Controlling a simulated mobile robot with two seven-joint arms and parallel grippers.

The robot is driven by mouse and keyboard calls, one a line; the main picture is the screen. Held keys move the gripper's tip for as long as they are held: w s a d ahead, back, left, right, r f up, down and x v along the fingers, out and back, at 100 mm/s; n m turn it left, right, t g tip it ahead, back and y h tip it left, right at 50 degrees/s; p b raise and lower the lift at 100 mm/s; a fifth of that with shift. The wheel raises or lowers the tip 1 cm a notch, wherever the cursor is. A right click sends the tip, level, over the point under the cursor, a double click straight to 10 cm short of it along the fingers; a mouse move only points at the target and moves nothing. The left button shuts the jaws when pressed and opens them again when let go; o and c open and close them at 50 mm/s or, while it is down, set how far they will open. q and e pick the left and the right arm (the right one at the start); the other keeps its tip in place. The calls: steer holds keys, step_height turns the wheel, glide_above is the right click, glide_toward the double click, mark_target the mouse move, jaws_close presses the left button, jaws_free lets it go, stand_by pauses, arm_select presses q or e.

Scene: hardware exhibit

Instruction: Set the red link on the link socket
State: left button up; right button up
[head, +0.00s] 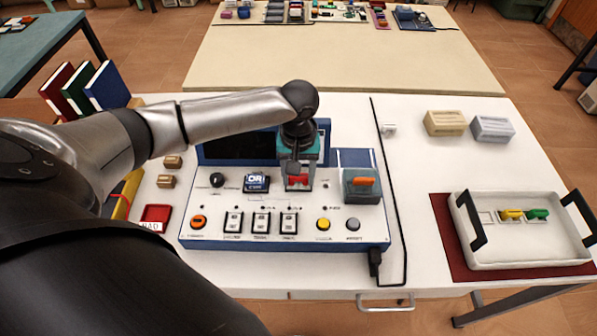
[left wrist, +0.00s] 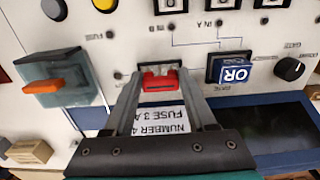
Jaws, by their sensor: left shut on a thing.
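My left gripper (head: 298,178) reaches down over the upper middle of the blue-edged control panel (head: 212,238). It is shut on the red link (head: 298,181). In the left wrist view the red link (left wrist: 162,81) sits between the fingertips (left wrist: 163,76), over the pale, dark-edged link socket (left wrist: 159,65). The link hides much of the socket, and I cannot tell whether it is seated or just above it. A white label reading "NUMBER 4 FUSE 3 A" (left wrist: 162,121) shows between the fingers. My right gripper is not in view.
An OR block (head: 257,182) and black knob (head: 217,180) are left of the gripper; an orange-handled switch (head: 362,183) is right. A white tray (head: 520,255) holds yellow (head: 511,214) and green (head: 537,214) pieces. A black cable (head: 385,150) runs beside the panel.

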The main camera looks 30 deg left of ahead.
arm_select(q)
steer(key=shift+f, duration=0.65)
stand_by(0.3)
steer(key=o, duration=1)
steer(key=shift+o, duration=0.2)
step_height(320, 180, up, 11)
steer(key=p, duration=1.3)
steer(key=shift+p, duration=0.4)
